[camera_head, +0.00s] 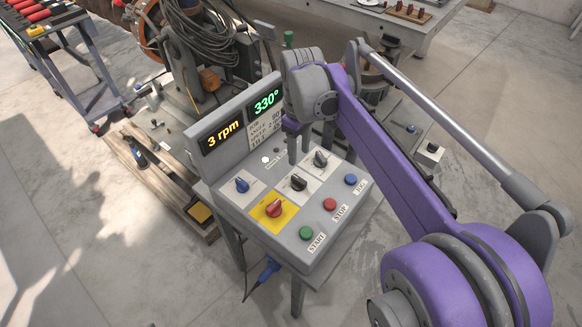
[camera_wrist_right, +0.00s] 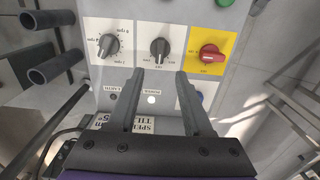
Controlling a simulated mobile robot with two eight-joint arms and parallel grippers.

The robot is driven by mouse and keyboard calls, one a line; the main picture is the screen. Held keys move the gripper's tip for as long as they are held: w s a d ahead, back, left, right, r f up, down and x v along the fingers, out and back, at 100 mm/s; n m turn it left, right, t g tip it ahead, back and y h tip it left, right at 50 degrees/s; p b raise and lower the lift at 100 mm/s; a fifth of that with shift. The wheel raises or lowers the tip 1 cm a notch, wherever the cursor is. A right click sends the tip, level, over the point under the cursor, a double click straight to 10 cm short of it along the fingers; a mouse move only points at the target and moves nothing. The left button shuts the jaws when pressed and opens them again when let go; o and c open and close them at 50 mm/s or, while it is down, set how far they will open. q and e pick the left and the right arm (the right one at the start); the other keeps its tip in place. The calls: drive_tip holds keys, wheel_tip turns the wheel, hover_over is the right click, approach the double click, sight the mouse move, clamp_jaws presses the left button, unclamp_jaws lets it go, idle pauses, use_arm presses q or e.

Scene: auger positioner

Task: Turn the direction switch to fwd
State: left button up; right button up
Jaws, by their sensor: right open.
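The control box (camera_head: 222,200) stands on legs, its sloped panel facing up. The direction switch seems to be the middle black knob (camera_head: 298,182) on a white plate; it also shows in the wrist view (camera_wrist_right: 159,48). Its small labels are too blurred to read surely. My right gripper (camera_head: 300,153) is above the panel, fingers pointing down. In the wrist view the right gripper (camera_wrist_right: 155,77) is open and empty, its fingertips apart on either side just short of the middle knob. I see no contact. My left gripper is not in view.
A red switch on yellow (camera_head: 274,207), a blue knob (camera_head: 242,184) and a black dial (camera_head: 320,158) sit close around. Green (camera_head: 306,233), red (camera_head: 330,204) and blue (camera_head: 351,180) buttons line the front. The display panel (camera_head: 238,118), reading 3 rpm and 330°, rises behind.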

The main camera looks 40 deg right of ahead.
sight(299, 179)
drive_tip(key=f, duration=1)
drive_tip(key=shift+s+f+b, duration=0.1)
drive_tip(key=shift+s+b, duration=0.1)
drive_tip(key=shift+b, duration=0.2)
clamp_jaws()
